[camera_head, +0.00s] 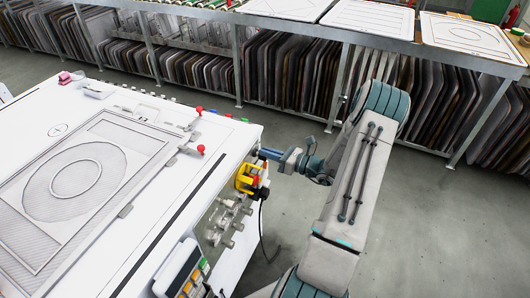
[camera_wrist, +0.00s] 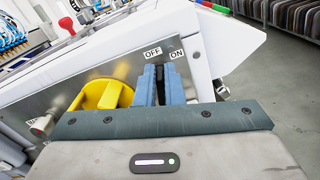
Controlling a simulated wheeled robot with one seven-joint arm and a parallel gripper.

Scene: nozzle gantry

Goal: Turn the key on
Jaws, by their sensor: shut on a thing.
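In the wrist view, two blue fingers of my gripper (camera_wrist: 161,88) are closed together against the metal side panel (camera_wrist: 125,72) of the white machine, just below the OFF label (camera_wrist: 152,52) and the ON label (camera_wrist: 176,54). A thin dark piece, apparently the key (camera_wrist: 160,78), shows between the fingers; most of it is hidden, and its turned angle cannot be told. In the head view, my gripper (camera_head: 268,155) reaches the machine's right side from the right, close to a yellow part (camera_head: 246,178); the key cannot be made out there.
The yellow part shows left of my fingers in the wrist view (camera_wrist: 102,96). Below it in the head view are several grey knobs (camera_head: 228,222) and a hanging black cable (camera_head: 262,230). A rack of panels (camera_head: 290,75) stands behind. Grey floor (camera_head: 430,215) is open at right.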

